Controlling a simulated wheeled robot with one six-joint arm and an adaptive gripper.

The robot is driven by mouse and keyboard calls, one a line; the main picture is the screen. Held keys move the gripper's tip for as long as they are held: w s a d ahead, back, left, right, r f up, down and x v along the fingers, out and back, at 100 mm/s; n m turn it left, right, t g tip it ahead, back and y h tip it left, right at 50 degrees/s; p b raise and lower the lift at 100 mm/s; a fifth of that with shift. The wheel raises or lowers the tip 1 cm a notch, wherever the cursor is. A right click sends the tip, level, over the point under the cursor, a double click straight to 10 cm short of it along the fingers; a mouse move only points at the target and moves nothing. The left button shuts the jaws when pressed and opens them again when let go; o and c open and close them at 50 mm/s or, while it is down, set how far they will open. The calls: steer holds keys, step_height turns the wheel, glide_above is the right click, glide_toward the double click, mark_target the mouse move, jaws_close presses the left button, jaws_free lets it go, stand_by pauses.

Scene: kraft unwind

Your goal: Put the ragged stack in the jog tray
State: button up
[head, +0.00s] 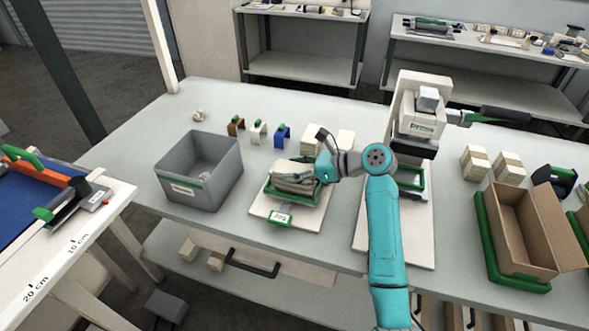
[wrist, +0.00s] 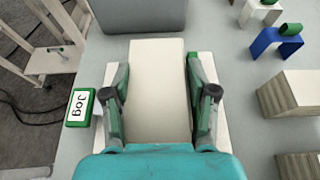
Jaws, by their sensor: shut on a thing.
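The ragged stack (head: 293,180) is a pile of pale sheets with uneven edges, over the green-walled jog tray (head: 312,198) in the head view. My gripper (head: 322,168) is shut on it. In the wrist view the stack's pale top (wrist: 160,80) lies between my two fingers (wrist: 160,95), one along each side.
A grey bin (head: 200,180) stands left of the tray. Small brown, white and blue (head: 281,135) holders stand behind. The press (head: 412,125) is close on the right, with an open cardboard box (head: 525,230) farther right. Bare table lies between bin and tray.

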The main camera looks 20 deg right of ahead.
steer(key=shift+f, duration=0.15)
steer(key=o, duration=1.4)
steer(key=shift+c, duration=0.2)
steer(key=v, duration=1.2)
steer(key=shift+s, duration=0.1)
steer(key=shift+s+f, duration=0.1)
